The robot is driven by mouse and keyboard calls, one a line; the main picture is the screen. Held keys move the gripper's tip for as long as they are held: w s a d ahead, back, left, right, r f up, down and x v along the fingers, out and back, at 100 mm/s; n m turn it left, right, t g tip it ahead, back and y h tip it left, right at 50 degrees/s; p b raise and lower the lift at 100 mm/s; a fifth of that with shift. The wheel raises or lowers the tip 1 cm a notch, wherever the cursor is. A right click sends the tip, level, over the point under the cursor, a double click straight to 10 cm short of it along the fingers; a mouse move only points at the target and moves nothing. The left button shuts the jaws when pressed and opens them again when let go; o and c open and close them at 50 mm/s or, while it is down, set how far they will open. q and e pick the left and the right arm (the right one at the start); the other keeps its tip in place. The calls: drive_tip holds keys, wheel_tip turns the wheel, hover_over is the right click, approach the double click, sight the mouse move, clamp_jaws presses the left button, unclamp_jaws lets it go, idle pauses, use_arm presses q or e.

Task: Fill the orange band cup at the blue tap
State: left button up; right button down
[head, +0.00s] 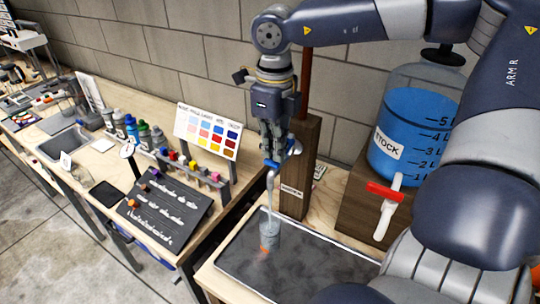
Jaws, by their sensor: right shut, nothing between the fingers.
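The blue tap (293,148) is mounted on a wooden post, its blue handle partly hidden by my right gripper. A pale, thin spout or stream drops from it towards the orange band cup (270,232). I cannot tell where spout ends and liquid begins. The clear cup stands upright under it on a dark tray (315,266), with an orange glow at its base. The cup's fill level is too small to read. My right gripper (273,158) points down, shut and empty, at the tap handle; contact is unclear. My left gripper is not in view.
A STOCK tank (410,125) of blue liquid with a red-handled tap (384,193) stands on a wooden block at right. The left bench holds a colour chart (208,131), several bottles and a dark sloped rack (165,210). The tray's middle is clear.

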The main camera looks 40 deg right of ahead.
wheel_tip(320, 180, up, 3)
drive_tip(key=shift+r+p, duration=0.1)
drive_tip(key=shift+p, duration=0.75)
drive_tip(key=shift+r, duration=0.4)
wheel_tip(320, 180, up, 4)
drive_tip(key=p, duration=0.3)
drive_tip(key=shift+r, duration=0.25)
